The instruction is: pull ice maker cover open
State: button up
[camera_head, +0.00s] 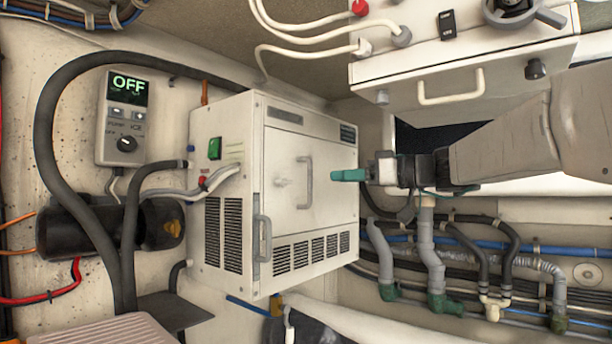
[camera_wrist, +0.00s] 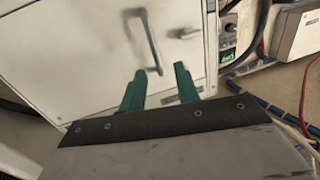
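The ice maker (camera_head: 230,200) is a white box with vent slots. Its front cover (camera_head: 330,160) looks flush and closed; it also fills much of the wrist view (camera_wrist: 70,60). A grey bar handle (camera_head: 305,183) stands on the cover, with a small latch knob (camera_head: 283,182) to its left. In the wrist view the handle (camera_wrist: 148,38) ends between my fingertips in the picture, and the knob (camera_wrist: 187,33) is beside it. My gripper (camera_head: 335,175) has teal fingers, spread apart and empty in the wrist view (camera_wrist: 160,68). A gap shows between fingers and handle in the head view.
A second grey handle (camera_head: 262,240) is at the front's lower left edge. A control box (camera_head: 125,118) reading OFF hangs on the left wall. A white drawer unit (camera_head: 450,85) is above right; pipes and hoses (camera_head: 430,260) run below my arm.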

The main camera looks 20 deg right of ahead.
jog(key=x, duration=0.7)
jog(key=shift+w+r+t, duration=0.3)
jog(key=shift+w+r, duration=0.2)
jog(key=shift+r, duration=0.1)
grip_shut()
